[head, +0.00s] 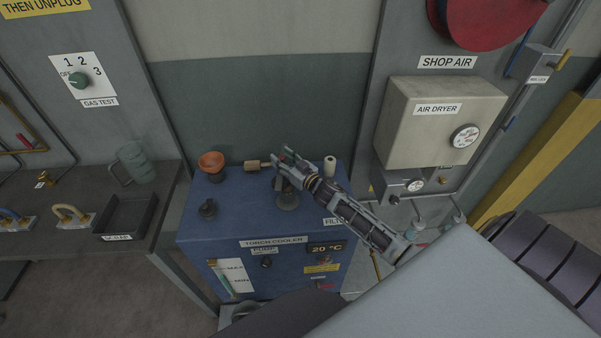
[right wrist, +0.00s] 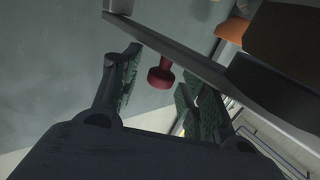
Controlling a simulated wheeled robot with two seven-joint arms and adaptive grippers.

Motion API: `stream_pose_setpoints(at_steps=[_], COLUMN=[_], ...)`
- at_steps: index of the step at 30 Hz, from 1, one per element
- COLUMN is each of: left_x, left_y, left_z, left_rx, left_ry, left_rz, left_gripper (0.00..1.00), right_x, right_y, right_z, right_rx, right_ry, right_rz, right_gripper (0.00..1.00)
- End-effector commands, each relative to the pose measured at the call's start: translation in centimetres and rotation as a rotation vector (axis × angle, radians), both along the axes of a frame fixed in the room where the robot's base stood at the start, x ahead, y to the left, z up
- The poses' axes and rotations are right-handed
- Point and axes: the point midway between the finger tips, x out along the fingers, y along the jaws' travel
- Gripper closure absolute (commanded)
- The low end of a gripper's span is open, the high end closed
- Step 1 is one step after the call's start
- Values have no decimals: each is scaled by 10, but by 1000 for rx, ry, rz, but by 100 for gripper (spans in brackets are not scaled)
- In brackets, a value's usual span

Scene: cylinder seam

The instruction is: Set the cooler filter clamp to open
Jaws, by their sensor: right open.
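The blue torch cooler (head: 225,222) stands in the middle of the head view. On its top, a dark round part (head: 287,199) sits beside the partly covered filter label (head: 333,222); my right gripper and arm hide some of it. My right gripper (head: 286,160) is over the back of the cooler top, open. In the right wrist view, a red knob (right wrist: 161,77) shows between the two spread fingers with green pads, apart from both. It looks like the clamp's handle, but the clamp's position cannot be told. My left gripper is not in view.
An orange funnel-shaped cup (head: 211,161), a wooden-coloured handle (head: 252,165), a black cap (head: 208,209) and a pale cylinder (head: 330,164) are on the cooler top. The air dryer (head: 425,135) stands to the right. A bench with a black tray (head: 126,219) is left.

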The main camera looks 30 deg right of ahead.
Motion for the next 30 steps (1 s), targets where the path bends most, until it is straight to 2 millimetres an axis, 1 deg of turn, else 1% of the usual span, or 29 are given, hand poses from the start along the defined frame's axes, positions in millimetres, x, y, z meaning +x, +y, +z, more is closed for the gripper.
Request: stream_pose_setpoints(at_steps=[30], left_x=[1], left_y=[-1], left_z=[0], left_rx=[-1], left_ry=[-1], left_rz=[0], left_gripper=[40], right_x=[-77], right_y=[-15], right_z=[-1], right_rx=[0], right_ry=[2], right_rz=[-1], right_gripper=[56])
